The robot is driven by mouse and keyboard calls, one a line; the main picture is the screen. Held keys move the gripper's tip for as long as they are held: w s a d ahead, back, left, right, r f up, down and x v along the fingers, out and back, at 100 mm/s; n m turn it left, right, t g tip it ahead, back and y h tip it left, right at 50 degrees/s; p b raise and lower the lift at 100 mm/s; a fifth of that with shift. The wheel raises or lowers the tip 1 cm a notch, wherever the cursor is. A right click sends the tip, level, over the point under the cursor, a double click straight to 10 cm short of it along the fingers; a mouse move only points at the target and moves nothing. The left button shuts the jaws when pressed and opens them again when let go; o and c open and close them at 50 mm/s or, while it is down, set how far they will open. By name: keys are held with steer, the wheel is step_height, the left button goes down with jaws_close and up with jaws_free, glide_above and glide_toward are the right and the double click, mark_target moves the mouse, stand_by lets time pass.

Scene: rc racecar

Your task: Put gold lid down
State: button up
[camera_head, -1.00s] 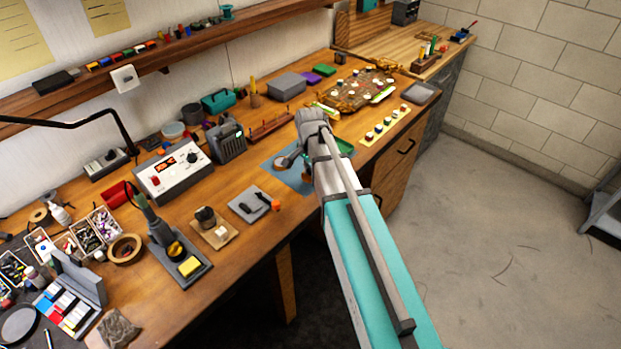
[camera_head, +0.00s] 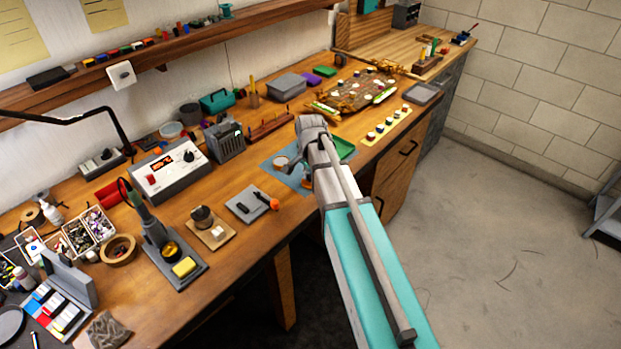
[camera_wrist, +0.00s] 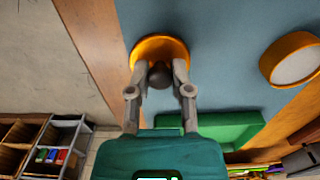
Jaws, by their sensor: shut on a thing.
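The gold lid (camera_wrist: 177,48) is round, with a dark knob (camera_wrist: 159,75) in its middle. In the wrist view my gripper (camera_wrist: 160,72) is shut on the knob, with one finger on each side. The lid is over the blue-grey mat (camera_wrist: 225,75), near its edge at the wooden bench border. I cannot tell whether the lid touches the mat. A round gold-sided container (camera_wrist: 268,68) with a pale inside stands to the right, apart from the lid. In the head view the mat (camera_head: 290,176) shows beside my arm, which mostly hides my gripper and the lid.
A green tray (camera_wrist: 235,130) lies near the mat; it also shows in the head view (camera_head: 343,148). A grey plate with a dark tool (camera_head: 250,204) lies left of the mat. A yellow strip with small pots (camera_head: 385,128) lies to the right. The bench front is partly clear.

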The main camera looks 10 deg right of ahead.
mark_target(310, 176)
steer(key=shift+f, duration=0.2)
steer(key=o, duration=0.8)
steer(key=shift+r, duration=0.25)
step_height(310, 176, up, 12)
steer(key=p, duration=1.2)
stand_by(0.4)
